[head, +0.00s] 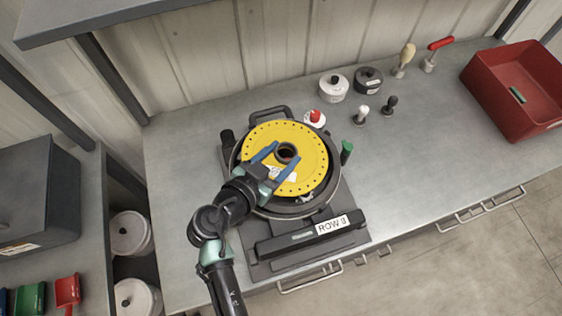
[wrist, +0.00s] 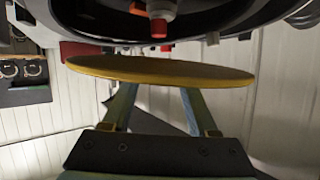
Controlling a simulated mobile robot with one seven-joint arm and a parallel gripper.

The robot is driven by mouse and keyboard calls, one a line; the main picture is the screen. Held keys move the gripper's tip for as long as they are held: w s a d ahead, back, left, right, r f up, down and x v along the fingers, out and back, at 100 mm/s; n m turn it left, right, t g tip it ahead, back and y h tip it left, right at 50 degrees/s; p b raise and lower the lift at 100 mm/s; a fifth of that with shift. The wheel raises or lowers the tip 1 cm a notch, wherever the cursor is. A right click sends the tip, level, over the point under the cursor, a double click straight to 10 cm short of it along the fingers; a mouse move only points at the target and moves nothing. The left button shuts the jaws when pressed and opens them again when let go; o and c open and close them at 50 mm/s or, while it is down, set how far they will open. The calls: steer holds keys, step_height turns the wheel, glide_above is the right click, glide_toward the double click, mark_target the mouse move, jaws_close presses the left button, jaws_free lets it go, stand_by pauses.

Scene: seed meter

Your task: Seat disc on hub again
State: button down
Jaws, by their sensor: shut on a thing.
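The yellow disc (head: 312,172), with small holes near its rim, is over the round dark seed meter housing (head: 284,212) in the head view. My gripper (head: 285,152) has its blue fingers on either side of the dark collar (head: 288,160) at the disc's middle and is shut on it. In the wrist view the disc (wrist: 160,70) shows nearly edge-on at the fingertips, with a gap between it and the dark housing (wrist: 90,20). The disc looks apart from the housing and fairly level. The hub seat under it is hidden.
A label reading ROW (head: 333,225) is on the meter's front bar. A green-topped post (head: 347,148) stands close at the disc's right. A red and white knob (head: 315,117), two round pots (head: 333,86) and small tools stand behind. A red bin (head: 515,90) is at the right.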

step_height(320, 180, up, 3)
steer(key=shift+f+b, duration=0.2)
steer(key=shift+b, duration=0.2)
steer(key=f+b, duration=0.1)
steer(key=b, duration=0.3)
steer(key=shift+a+n, duration=0.15)
steer(key=shift+n, duration=0.15)
steer(key=shift+t+h+b, duration=0.3)
steer(key=shift+t+b, duration=0.1)
steer(key=shift+b, duration=0.8)
steer(key=shift+r+b, duration=0.1)
steer(key=shift+b, duration=0.4)
steer(key=shift+f+b, duration=1.85)
steer(key=shift+f, duration=0.35)
steer(key=shift+f+b, duration=0.1)
steer(key=shift+b, duration=0.7)
steer(key=shift+f+b, duration=2)
steer(key=shift+b, duration=0.45)
